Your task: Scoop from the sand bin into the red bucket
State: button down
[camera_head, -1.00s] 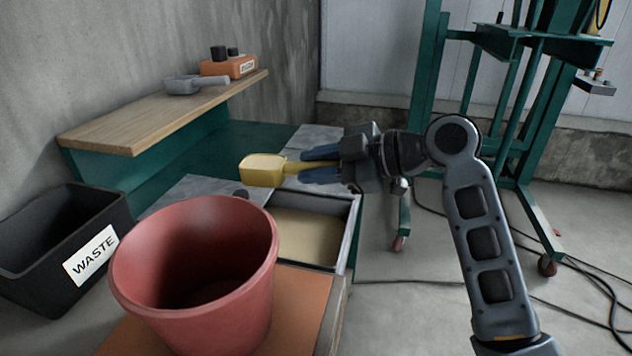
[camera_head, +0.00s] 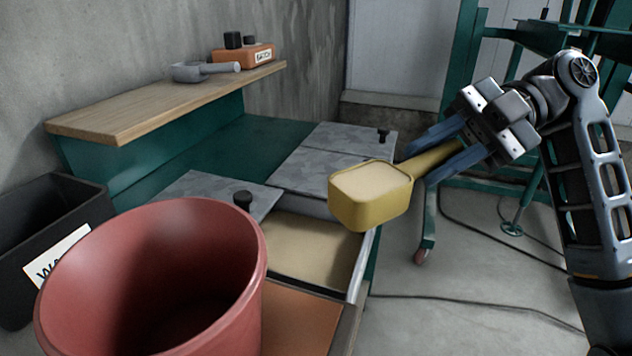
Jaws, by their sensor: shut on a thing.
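My gripper (camera_head: 437,154) is shut on the handle of a yellow scoop (camera_head: 367,208). The scoop is raised above the right edge of the sand bin, its opening facing up. Its bowl is filled with pale sand nearly level with the rim. The sand bin (camera_head: 308,252) is open and holds pale sand; the scoop is apart from it. The red bucket (camera_head: 222,318) stands in the front left, left of and below the scoop. Its inside is dark and I cannot see its bottom.
A black waste bin (camera_head: 88,214) stands left of the bucket. Metal lids with black knobs (camera_head: 335,165) cover the neighbouring bins. A wooden shelf (camera_head: 130,112) behind holds a grey scoop (camera_head: 190,72) and an orange box (camera_head: 245,56). A green frame stands at the back right.

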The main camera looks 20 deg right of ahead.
aim_at(180, 275)
jog(key=i+l, duration=0.25)
jog(key=l, duration=0.15)
jog(key=i+l, duration=0.25)
jog(key=l, duration=0.15)
jog(key=i+l, duration=0.25)
jog(key=l, duration=0.15)
jog(key=i+l, duration=0.25)
jog(key=l, duration=0.15)
jog(key=i+l, duration=0.25)
jog(key=u, duration=0.4)
jog(key=l+u, duration=0.15)
jog(key=u, duration=0.25)
jog(key=l+u, duration=0.1)
jog(key=u, duration=0.3)
jog(key=j, duration=0.75)
jog(key=k+u, duration=0.05)
